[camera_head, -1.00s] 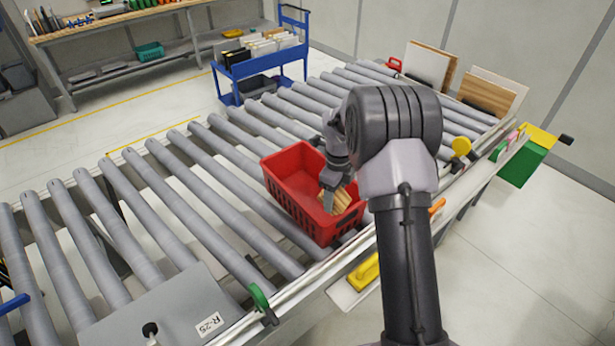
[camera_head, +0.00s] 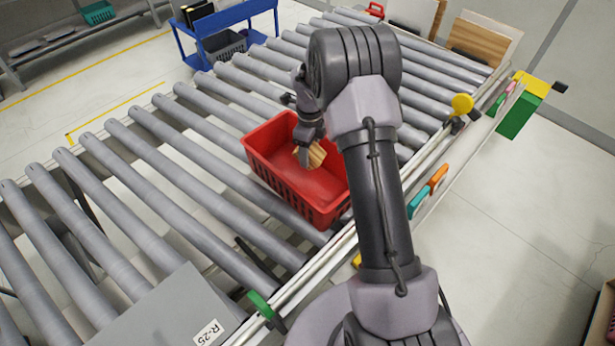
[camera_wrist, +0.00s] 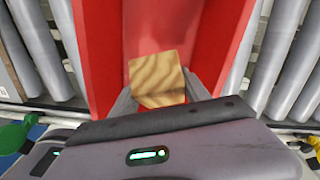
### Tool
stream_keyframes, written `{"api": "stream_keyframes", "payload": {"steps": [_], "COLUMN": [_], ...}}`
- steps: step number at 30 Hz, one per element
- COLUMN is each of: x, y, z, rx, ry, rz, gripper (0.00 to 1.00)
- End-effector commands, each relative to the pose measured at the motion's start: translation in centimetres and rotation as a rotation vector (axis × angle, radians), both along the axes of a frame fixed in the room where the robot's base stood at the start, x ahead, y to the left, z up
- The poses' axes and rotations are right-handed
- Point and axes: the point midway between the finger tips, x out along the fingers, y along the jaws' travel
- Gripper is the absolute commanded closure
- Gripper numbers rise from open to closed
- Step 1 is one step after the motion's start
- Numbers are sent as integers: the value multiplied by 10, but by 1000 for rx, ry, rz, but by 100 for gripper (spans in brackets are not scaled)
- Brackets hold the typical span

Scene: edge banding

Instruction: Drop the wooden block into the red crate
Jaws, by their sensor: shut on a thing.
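The red crate (camera_head: 290,190) sits on the roller conveyor, partly hidden on its right by my arm. My gripper (camera_head: 309,158) is over the crate and shut on the wooden block (camera_head: 315,154). In the wrist view the block (camera_wrist: 157,78) shows light wood grain between the two fingertips (camera_wrist: 157,95), with the red crate wall (camera_wrist: 100,50) around it. The block appears within the crate's opening. I cannot tell its exact height above the crate floor.
The grey conveyor rollers (camera_head: 150,190) run on both sides of the crate. A grey plate marked R-25 (camera_head: 165,315) lies at the lower left. A blue cart (camera_head: 222,20) stands behind the conveyor. Flat boards (camera_head: 480,45) stand at the far right end.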

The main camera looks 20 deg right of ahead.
Motion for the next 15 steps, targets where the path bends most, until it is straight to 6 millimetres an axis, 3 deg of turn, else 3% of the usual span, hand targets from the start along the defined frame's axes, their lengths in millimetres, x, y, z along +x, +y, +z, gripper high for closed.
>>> {"api": "stream_keyframes", "payload": {"steps": [5, 6, 9, 15], "x": [0, 0, 0, 0], "y": [0, 0, 0, 0], "z": [1, 1, 1, 1], "rx": [0, 0, 0, 0], "ry": [-1, -1, -1, -1], "rz": [0, 0, 0, 0], "gripper": [91, 42, 22, 20]}}
